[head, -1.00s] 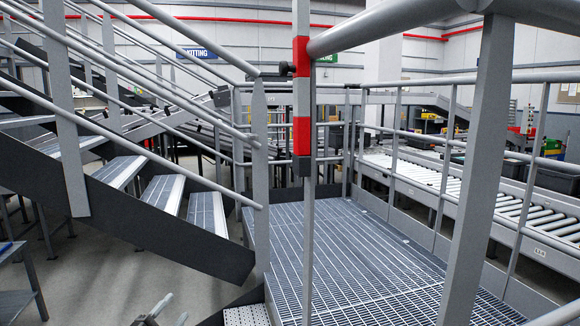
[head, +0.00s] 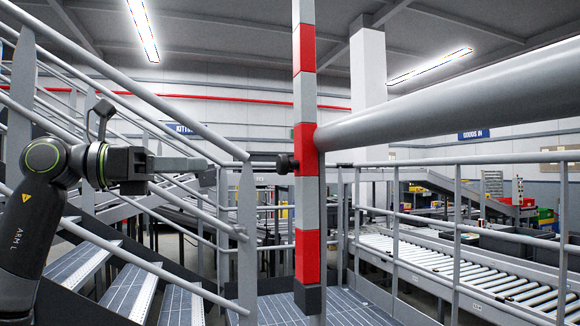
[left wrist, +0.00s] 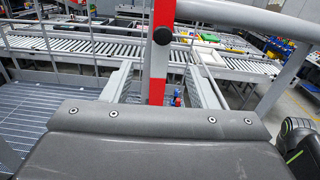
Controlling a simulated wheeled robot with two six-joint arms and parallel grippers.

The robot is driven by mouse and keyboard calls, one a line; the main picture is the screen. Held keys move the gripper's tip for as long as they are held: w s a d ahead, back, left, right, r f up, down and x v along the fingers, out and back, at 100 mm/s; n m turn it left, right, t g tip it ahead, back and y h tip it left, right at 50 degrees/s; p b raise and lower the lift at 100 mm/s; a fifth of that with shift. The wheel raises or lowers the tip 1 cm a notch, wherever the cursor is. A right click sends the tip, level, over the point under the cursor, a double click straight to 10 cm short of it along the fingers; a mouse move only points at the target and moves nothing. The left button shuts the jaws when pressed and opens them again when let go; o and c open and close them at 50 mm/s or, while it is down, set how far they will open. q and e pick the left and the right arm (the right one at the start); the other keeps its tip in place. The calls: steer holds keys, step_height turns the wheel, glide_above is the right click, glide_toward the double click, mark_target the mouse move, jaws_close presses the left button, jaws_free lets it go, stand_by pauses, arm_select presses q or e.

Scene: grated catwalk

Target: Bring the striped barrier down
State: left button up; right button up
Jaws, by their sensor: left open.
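The striped barrier (head: 307,195) is an upright bar with red and grey bands and a dark end at the bottom. It stands in front of the grated walkway in the head view. It also shows in the left wrist view (left wrist: 158,75). A black knob (head: 287,164) sticks out on its left side, and a black knob (left wrist: 162,36) shows on it in the left wrist view. My left gripper (head: 190,164) is open and points right toward the barrier, left of the knob and apart from it. My right gripper is not in view.
Stairs with sloping handrails (head: 150,85) lie at the left, around my left arm. A roller conveyor (head: 480,270) lies behind the right railing. The grating (head: 345,305) beyond the barrier looks clear.

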arm_select(q)
steer(key=p, duration=0.2)
glide_toward(278, 166)
steer(key=d, duration=0.1)
steer(key=p+x, duration=0.4)
steer(key=x, duration=0.6)
steer(key=shift+w+d+r, duration=0.1)
steer(key=shift+w+d, duration=0.05)
steer(key=shift+d, duration=0.2)
steer(key=shift+w+d, duration=0.15)
steer(key=shift+d, duration=0.2)
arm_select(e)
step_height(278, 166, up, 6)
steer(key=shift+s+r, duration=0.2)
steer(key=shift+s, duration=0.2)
